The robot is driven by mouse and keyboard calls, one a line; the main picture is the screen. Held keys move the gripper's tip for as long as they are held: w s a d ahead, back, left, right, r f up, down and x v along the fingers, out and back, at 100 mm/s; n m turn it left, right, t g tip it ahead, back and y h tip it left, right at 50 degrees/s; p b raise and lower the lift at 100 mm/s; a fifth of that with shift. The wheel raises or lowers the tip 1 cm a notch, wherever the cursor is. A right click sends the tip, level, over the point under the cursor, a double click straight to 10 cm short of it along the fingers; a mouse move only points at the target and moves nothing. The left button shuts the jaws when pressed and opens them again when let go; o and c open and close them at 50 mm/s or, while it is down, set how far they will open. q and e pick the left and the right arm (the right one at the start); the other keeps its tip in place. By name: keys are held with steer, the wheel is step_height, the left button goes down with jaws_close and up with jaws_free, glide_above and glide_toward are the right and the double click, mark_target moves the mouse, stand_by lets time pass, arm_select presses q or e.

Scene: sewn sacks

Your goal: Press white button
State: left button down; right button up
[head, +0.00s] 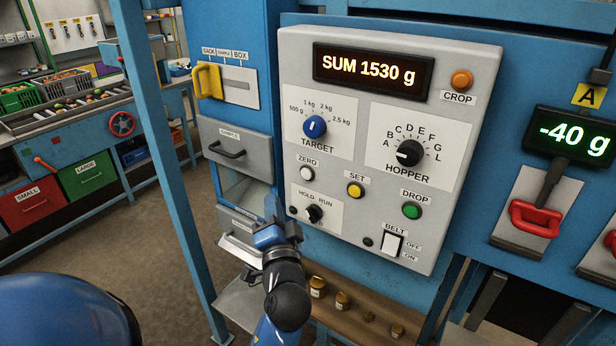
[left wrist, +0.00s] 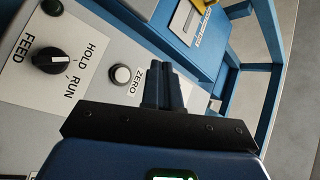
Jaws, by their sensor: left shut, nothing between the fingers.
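The white button (head: 306,173), labelled ZERO, is a small round knob on the left part of the grey control panel (head: 447,125). In the left wrist view the white button (left wrist: 122,73) lies just left of the fingertips. My left gripper (head: 273,208) is shut and empty, below and left of the button in the head view. In the left wrist view its fingers (left wrist: 165,70) are together and appear apart from the button. My right gripper is not in view.
The HOLD/RUN switch (head: 314,213) is right of my gripper. A yellow SET button (head: 355,190), green DROP button (head: 412,211) and TARGET dial (head: 314,127) are nearby. Drawers (head: 235,150) stand left of the panel. The display (head: 372,71) reads SUM 1530 g.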

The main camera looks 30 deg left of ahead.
arm_select(q)
steer(key=w+b, duration=0.1)
steer(key=w, duration=0.7)
steer(key=shift+w+d, duration=0.2)
steer(key=shift+d, duration=0.25)
steer(key=shift+w+r+b, duration=0.1)
steer(key=shift+w+b, duration=0.25)
steer(key=shift+w, duration=0.5)
stand_by(3.0)
steer(key=shift+s, duration=0.85)
steer(key=shift+s+a+p, duration=0.2)
steer(key=shift+s+p, duration=0.3)
steer(key=shift+s, duration=2)
